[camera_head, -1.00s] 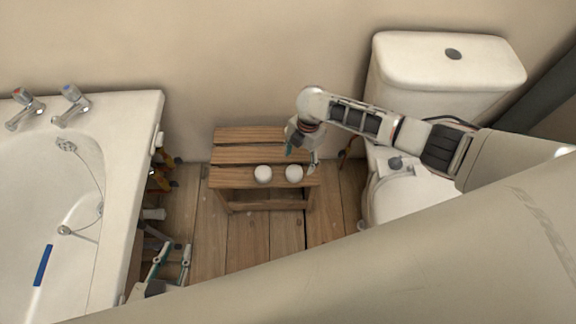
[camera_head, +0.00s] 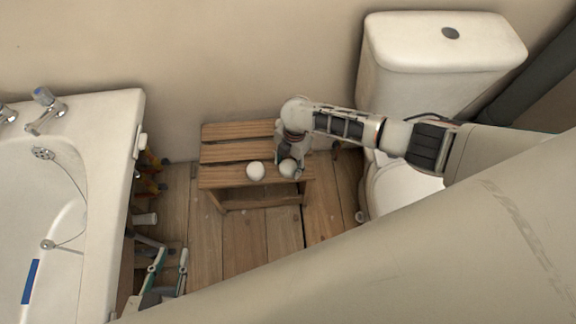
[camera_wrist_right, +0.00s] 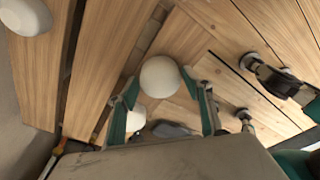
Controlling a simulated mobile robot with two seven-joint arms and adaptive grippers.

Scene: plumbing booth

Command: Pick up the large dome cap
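The right dome cap (camera_head: 288,168) is partly hidden by my right gripper (camera_head: 286,164). In the right wrist view this cap (camera_wrist_right: 160,77) lies between the spread fingertips (camera_wrist_right: 160,82), with little room at each side. I cannot tell which cap is larger. My left gripper (camera_head: 168,268) is open and empty, low beside the bathtub.
The bathtub (camera_head: 112,200) stands at the left and the toilet (camera_head: 440,50) at the right. The wall is close behind the stool. The wooden floor (camera_head: 240,235) in front of the stool is clear. A small white round thing (camera_wrist_right: 135,120) shows beyond the fingers.

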